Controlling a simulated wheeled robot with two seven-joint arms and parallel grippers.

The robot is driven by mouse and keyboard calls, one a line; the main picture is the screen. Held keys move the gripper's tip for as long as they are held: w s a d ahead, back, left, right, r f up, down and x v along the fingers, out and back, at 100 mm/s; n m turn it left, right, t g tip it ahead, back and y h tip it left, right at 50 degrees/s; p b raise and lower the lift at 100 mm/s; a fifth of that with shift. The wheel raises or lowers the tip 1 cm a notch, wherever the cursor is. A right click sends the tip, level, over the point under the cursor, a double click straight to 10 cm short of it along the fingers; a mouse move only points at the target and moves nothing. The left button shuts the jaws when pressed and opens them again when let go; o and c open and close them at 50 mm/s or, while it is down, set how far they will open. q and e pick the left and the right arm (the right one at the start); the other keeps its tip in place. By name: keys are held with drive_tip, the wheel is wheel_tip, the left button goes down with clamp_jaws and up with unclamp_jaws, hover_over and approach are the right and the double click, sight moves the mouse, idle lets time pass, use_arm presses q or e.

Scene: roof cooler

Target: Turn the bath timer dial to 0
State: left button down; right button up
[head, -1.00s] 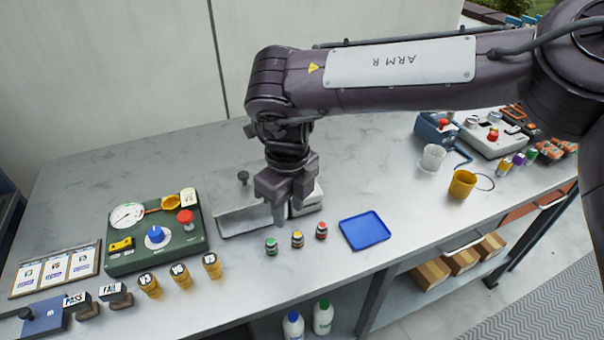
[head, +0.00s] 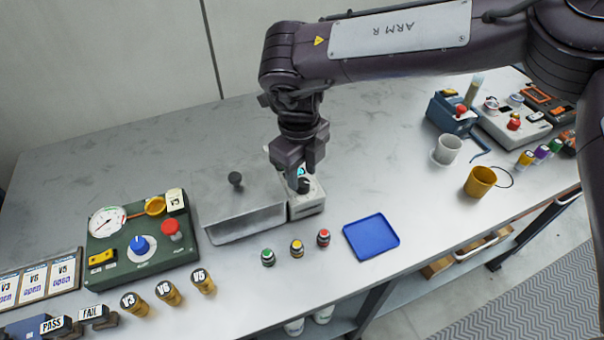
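The bath timer appears to be the small pale grey box (head: 308,207) at the right end of the metal bath (head: 240,222). Its dark dial (head: 304,186) is partly hidden by my gripper, and its setting is too small to read. My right gripper (head: 301,178) points down right over the dial, with its fingertips at or just above it. I cannot tell whether the fingers touch or grip the dial. My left gripper is not in view.
A green panel (head: 120,261) with a gauge, blue knob and red button stands left. Several small jars and a blue tray (head: 371,237) are in front. Cups (head: 480,182) and other devices stand right. The bench behind the bath is clear.

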sight(302, 182)
drive_tip(key=shift+w+f, duration=0.2)
drive_tip(key=shift+f, duration=1.25)
drive_tip(key=c, duration=0.7)
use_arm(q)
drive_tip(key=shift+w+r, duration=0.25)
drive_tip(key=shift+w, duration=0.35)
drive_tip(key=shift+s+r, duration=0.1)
